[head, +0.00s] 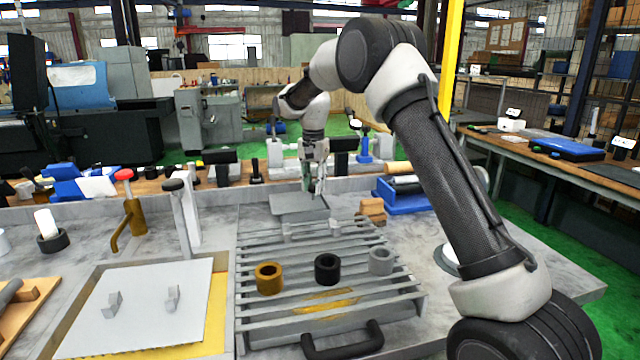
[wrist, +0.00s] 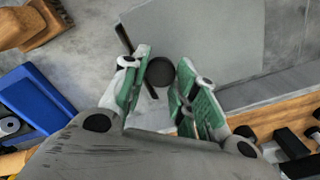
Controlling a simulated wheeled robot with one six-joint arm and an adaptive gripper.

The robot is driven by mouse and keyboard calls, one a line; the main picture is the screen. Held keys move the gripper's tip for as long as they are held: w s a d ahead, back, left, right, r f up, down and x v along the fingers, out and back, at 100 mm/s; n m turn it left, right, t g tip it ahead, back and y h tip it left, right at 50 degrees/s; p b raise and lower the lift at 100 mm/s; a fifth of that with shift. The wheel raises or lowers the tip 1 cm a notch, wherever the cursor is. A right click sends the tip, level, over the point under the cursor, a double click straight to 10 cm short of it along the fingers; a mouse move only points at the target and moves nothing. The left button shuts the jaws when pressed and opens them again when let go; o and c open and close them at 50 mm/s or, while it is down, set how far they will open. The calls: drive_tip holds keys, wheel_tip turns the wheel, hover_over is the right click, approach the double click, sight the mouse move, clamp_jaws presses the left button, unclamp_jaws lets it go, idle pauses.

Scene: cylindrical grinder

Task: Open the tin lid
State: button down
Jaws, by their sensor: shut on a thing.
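The tin lid is a flat grey plate (wrist: 205,35) in the wrist view, with a dark round knob (wrist: 160,72) near its edge. In the head view the grey plate (head: 290,203) lies just behind the slatted rack. My gripper (head: 318,187) points down over the plate's right part. In the wrist view its green-padded fingers (wrist: 164,62) are on both sides of the dark knob and shut on it. A dark slit shows beside the plate next to the left finger. The tin's body under the plate is hidden, and I cannot tell how far the lid is raised.
A slatted grey rack (head: 330,262) with a black handle and several rings stands in front. A blue tray (head: 405,197) and wooden blocks (head: 373,208) are at the right. A brown-orange tap-like post (head: 132,215) and a white plate (head: 140,310) are at the left.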

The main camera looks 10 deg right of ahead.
hover_over(278, 202)
drive_tip(key=shift+s, duration=0.1)
drive_tip(key=c, duration=1.1)
unclamp_jaws()
wheel_tip(278, 202, up, 12)
